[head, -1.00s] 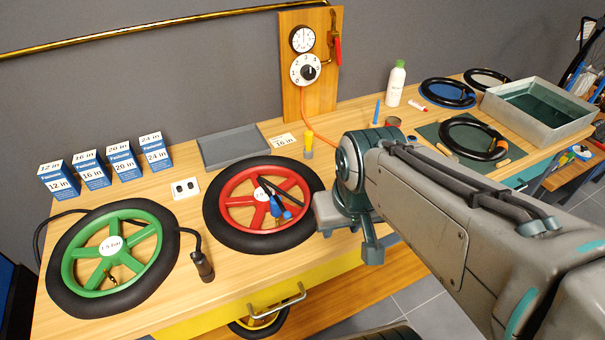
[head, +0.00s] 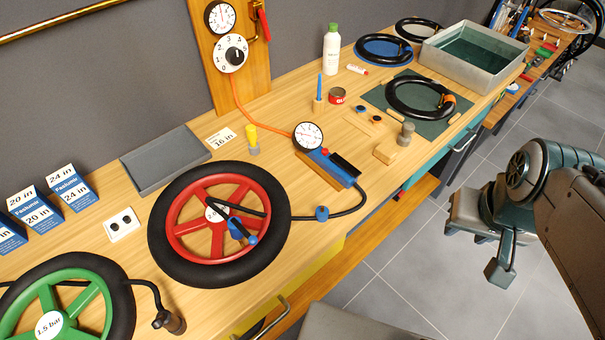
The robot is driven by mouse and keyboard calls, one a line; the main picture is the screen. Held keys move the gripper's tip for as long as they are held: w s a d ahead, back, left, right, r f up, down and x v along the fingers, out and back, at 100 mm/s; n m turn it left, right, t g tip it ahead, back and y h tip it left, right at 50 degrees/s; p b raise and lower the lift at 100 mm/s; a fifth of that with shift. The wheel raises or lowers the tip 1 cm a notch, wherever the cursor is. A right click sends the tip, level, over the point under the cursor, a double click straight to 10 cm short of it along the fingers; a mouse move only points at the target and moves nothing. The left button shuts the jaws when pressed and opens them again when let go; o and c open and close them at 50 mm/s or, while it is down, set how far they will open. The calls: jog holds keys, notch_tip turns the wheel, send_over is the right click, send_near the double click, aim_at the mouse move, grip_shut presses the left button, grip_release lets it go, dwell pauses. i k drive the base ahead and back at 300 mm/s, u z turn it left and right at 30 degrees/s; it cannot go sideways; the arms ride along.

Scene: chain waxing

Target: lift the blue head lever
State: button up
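The red wheel (head: 222,252) with its black tyre lies flat on the bench in the head view. A small blue head with a lever (head: 238,228) sits inside the wheel near its hub, beside a black hose or bar. The exact pose of the lever is too small to tell. A gauge (head: 308,135) with a blue inflator body (head: 334,168) stands right of the wheel, and its black hose runs towards the wheel. My gripper (head: 482,243) is at the right, over the floor beyond the bench's front edge, well apart from the wheel. Its finger opening is not clear.
The green wheel (head: 62,297) marked 1.5 bar lies front left with a dark hose end beside it. A grey tray (head: 165,160), a yellow-topped tool (head: 252,140) and a wooden block (head: 386,152) stand on the bench. The floor (head: 400,270) by my gripper is clear.

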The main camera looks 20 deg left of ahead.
aim_at(252, 240)
jog(key=z, duration=0.2)
jog(key=k, duration=0.7)
jog(key=u, duration=1.15)
jog(key=i, duration=0.5)
jog(key=z, duration=0.05)
